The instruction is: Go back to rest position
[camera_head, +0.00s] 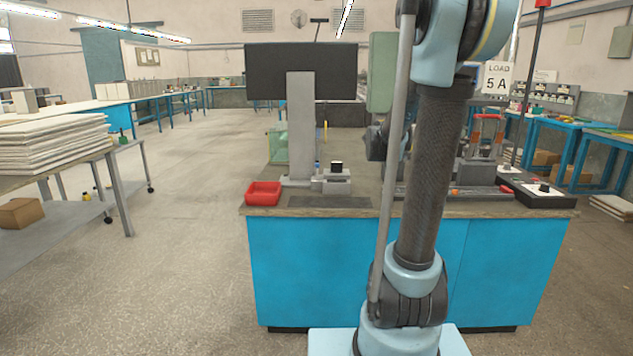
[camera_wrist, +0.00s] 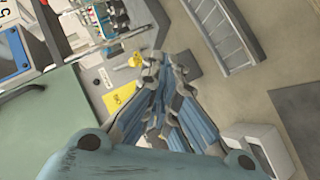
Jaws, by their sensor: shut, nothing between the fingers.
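My gripper (camera_wrist: 163,70) shows in the wrist view with its blue and grey fingers closed together and nothing visible between them. It hangs above the bench surface and touches nothing that I can make out. In the head view my arm stands upright in front of the blue bench (camera_head: 330,270), right of centre. The gripper itself is mostly hidden behind the arm there.
On the bench are a red tray (camera_head: 263,194), a dark panel on a grey post (camera_head: 300,72) and a green panel (camera_head: 381,70). The wrist view shows a yellow label (camera_wrist: 120,98) and a grey slotted rack (camera_wrist: 222,38).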

